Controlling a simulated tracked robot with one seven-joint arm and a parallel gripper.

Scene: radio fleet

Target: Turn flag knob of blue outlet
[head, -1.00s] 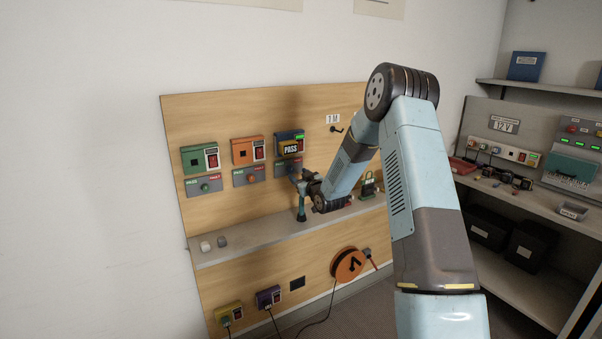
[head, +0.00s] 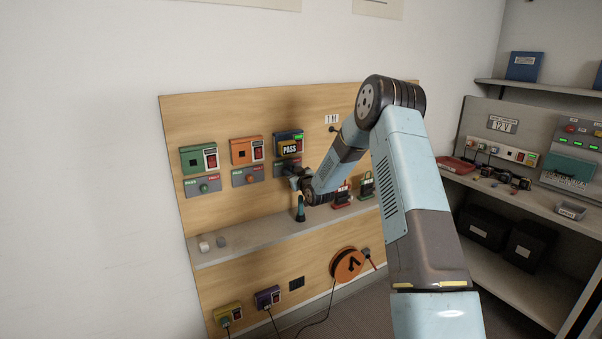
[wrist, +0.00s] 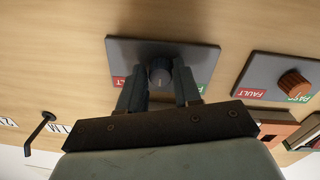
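The blue outlet (head: 282,136) is the rightmost of the three on the wooden board, with a dark "PASS" flag (head: 289,149) over its lower part. Below it sits a grey plate, mostly behind my gripper (head: 294,182) in the head view. In the wrist view, which is upside down, the grey plate (wrist: 200,55) carries red FAULT and green PASS labels. The dark flag knob (wrist: 160,70) stands between my gripper's two fingers (wrist: 160,77). They flank it closely and appear shut on it.
An orange outlet (head: 244,151) and a green outlet (head: 195,160) are to the left. The orange outlet's knob (wrist: 293,83) is near in the wrist view. A shelf (head: 260,235) below holds a teal-and-black item (head: 300,208) and red (head: 342,196) and green (head: 366,187) tagged items.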

